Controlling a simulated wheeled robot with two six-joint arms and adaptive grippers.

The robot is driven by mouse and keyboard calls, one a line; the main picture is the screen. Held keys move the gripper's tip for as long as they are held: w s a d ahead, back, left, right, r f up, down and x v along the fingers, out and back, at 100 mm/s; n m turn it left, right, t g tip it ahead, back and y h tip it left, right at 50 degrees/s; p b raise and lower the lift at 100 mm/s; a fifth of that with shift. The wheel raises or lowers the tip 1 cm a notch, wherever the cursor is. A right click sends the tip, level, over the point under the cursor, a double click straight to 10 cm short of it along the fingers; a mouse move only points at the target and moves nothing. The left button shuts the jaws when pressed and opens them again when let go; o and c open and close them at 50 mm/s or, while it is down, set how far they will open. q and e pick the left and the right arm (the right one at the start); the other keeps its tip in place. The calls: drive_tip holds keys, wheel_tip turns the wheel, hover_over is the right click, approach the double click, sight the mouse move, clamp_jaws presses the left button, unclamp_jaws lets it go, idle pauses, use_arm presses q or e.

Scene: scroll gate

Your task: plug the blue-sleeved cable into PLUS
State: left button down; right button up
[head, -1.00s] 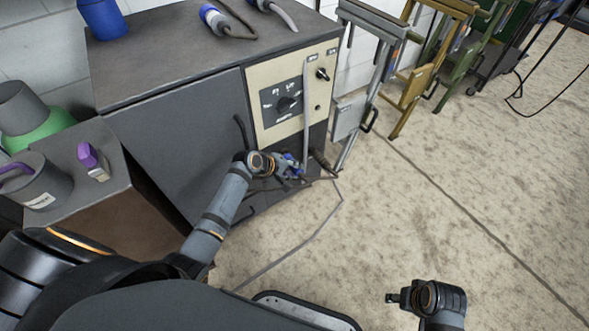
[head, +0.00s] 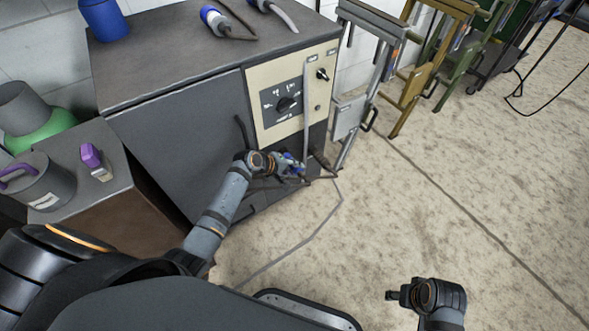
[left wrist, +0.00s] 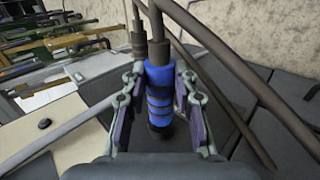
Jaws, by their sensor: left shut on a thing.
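My left gripper (head: 291,167) is at the front of the welding machine's lower dark panel (head: 318,136). It is shut on the blue-sleeved cable end (left wrist: 160,88), which sits between the two fingers in the left wrist view, its dark cable running away at the top. The blue also shows at the fingertips in the head view. A second dark cable end (left wrist: 138,38) stands just beside it. The PLUS label and socket are not readable, and I cannot tell whether the blue end touches a socket. My right gripper (head: 392,296) is apart, over the floor; its jaw state is unclear.
The beige panel (head: 270,122) carries a dial (head: 287,104) and a switch (head: 322,74). A grey strip or cable (head: 306,115) hangs down its front. Spare plugs (head: 215,21) and a blue cup (head: 103,18) are on top. A cable lies on the floor, with open floor to the right.

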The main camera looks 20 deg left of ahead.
use_arm(q)
drive_tip(key=shift+w+a, duration=0.1)
idle(0.3)
drive_tip(key=shift+r+p, duration=0.1)
drive_tip(key=shift+p, duration=0.3)
drive_tip(key=shift+w+a, duration=0.15)
drive_tip(key=shift+p, duration=0.9)
idle(0.8)
idle(0.9)
